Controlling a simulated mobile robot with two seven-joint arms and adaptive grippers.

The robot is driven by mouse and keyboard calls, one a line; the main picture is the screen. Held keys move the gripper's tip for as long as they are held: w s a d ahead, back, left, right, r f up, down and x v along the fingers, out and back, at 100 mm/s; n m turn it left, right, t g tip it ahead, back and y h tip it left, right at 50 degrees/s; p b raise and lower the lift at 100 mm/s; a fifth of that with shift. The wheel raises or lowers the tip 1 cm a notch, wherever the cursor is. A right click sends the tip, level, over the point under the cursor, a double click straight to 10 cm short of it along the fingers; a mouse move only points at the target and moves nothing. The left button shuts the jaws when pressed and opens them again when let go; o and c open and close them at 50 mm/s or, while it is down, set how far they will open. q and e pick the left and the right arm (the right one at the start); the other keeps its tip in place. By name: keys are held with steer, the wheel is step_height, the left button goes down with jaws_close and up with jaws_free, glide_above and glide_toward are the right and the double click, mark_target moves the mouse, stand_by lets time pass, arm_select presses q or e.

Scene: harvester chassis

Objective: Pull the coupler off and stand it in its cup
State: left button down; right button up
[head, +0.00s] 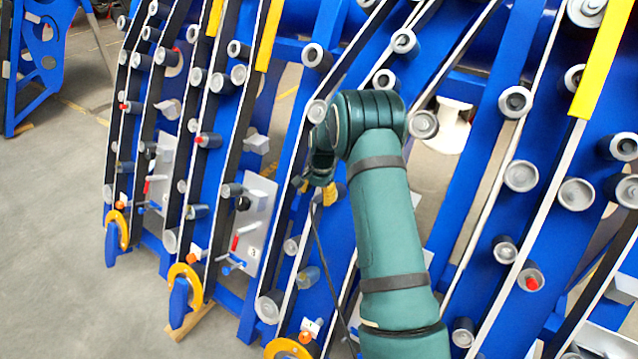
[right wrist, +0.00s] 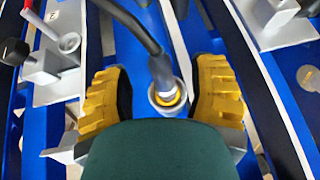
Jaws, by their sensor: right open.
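The coupler (right wrist: 163,72) is a grey sleeve on the end of a dark hose (right wrist: 125,22). Its lower end meets a round grey fitting with a yellow ring (right wrist: 168,98) on a blue beam. My right gripper (right wrist: 160,95) is open, with one ridged yellow finger on each side of the coupler and a gap to both. In the head view my right gripper (head: 322,188) is small and partly hidden by its own wrist, and the coupler cannot be made out there. My left gripper is not in view.
Slanted blue beams with several grey rollers fill the head view. A grey plate (head: 262,215) with a red handle (head: 237,240) is left of my right gripper. Yellow-orange rings (head: 185,275) sit at the beams' lower ends. Open grey floor (head: 60,230) lies at left.

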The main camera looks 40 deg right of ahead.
mark_target(317, 196)
steer(key=shift+w+f, duration=0.15)
steer(key=shift+f, duration=0.9)
steer(key=shift+w+f, duration=0.15)
steer(key=shift+f, duration=0.85)
jaws_close()
